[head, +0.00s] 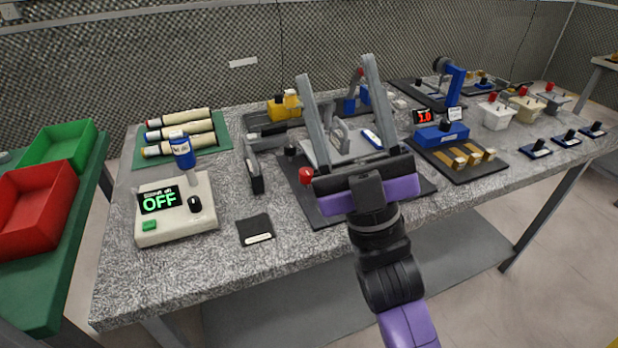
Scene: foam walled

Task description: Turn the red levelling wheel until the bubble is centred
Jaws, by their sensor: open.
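The red levelling wheel (306,175) shows as a small red knob at the left front of a dark base mat (325,217). It is just left of my gripper's palm. A light grey plate (318,150) lies behind it, partly hidden by my gripper. A small blue and white piece (372,139), perhaps the bubble level, sits on the plate between my fingers in the picture; the bubble is too small to make out. My gripper (335,70) is open, with its two long grey fingers spread and pointing away over the bench. I see nothing held between them.
A white box with an OFF display (175,210) stands at the left, near a black pad (254,229). A grey clamp-like part (252,165) stands left of the wheel. A blue block with brass pieces (440,132) is at the right. The front edge of the speckled bench is mostly clear.

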